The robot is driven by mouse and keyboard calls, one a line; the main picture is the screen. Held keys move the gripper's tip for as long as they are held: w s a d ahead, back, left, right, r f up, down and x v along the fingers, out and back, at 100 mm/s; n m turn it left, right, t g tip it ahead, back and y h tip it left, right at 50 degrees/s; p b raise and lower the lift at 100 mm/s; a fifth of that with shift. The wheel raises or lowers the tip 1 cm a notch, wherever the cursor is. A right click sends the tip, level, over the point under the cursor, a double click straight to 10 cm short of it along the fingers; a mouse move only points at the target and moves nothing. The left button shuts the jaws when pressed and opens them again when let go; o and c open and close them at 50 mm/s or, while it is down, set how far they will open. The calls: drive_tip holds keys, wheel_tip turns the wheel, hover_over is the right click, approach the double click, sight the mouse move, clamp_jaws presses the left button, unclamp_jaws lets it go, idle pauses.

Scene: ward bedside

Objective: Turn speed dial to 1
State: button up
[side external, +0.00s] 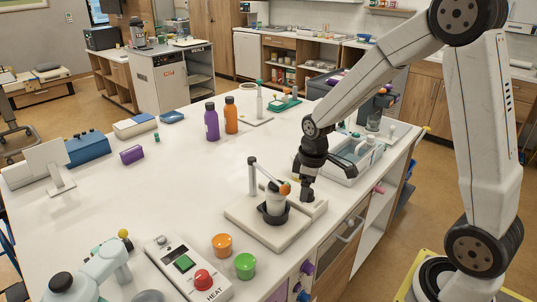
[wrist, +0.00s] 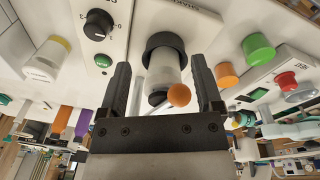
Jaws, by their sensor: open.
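The speed dial (wrist: 99,23) is a black round knob on a pale panel, at the upper left of the wrist view. A green button (wrist: 103,60) sits on the same panel. My gripper (wrist: 160,66) is open, its dark fingers on either side of a white cylinder in a black collar (wrist: 165,42) in that view. I cannot tell if they touch it. The dial lies outside the left finger. In the side view my gripper (side external: 299,178) is low over the device (side external: 240,212), and hides part of its panel.
An orange ball (side external: 284,189) and an upright post (side external: 252,177) are close to my gripper. Orange (side external: 222,244) and green (side external: 245,266) jars and a heat unit (side external: 187,266) stand in front. Two bottles (side external: 211,123) stand behind. The table's left middle is clear.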

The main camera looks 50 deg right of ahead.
drive_tip(key=w+d+n, duration=0.1)
drive_tip(key=d, duration=0.2)
drive_tip(key=w+d+f+n, duration=0.1)
drive_tip(key=w+d, duration=0.1)
drive_tip(key=d, duration=0.1)
drive_tip(key=w+d+f+n+g, duration=0.1)
drive_tip(key=d+n, duration=0.1)
drive_tip(key=d, duration=0.1)
drive_tip(key=shift+w, duration=0.4)
drive_tip(key=shift+a+f, duration=0.1)
drive_tip(key=shift+f, duration=3.75)
clamp_jaws()
